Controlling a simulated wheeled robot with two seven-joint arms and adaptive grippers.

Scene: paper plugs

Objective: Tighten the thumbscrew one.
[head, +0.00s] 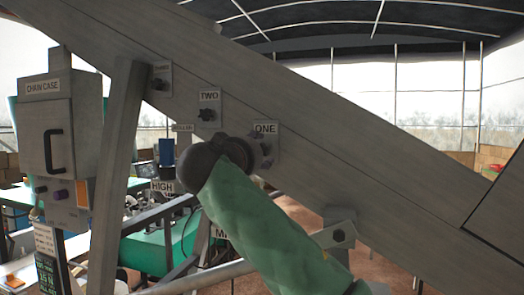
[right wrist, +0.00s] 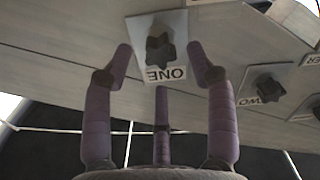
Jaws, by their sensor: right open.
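The thumbscrew one is a dark star-shaped knob on a light plate labelled ONE (head: 265,128), fixed to the sloping grey beam (head: 330,150). In the head view my right gripper (head: 262,148) is at that plate and hides most of the knob. In the right wrist view the knob of thumbscrew one (right wrist: 159,52) lies between the spread purple fingers of my right gripper (right wrist: 165,75). The fingers are open, with a gap visible on both sides of the knob. The label appears upside down there. My left gripper is not in view.
Thumbscrew two (head: 207,115) sits on its own plate up the beam to the left, with another knob (head: 157,84) higher up. A grey box labelled CHAIN CASE (head: 60,135) stands at the left. A grey post (head: 118,170) stands between box and beam.

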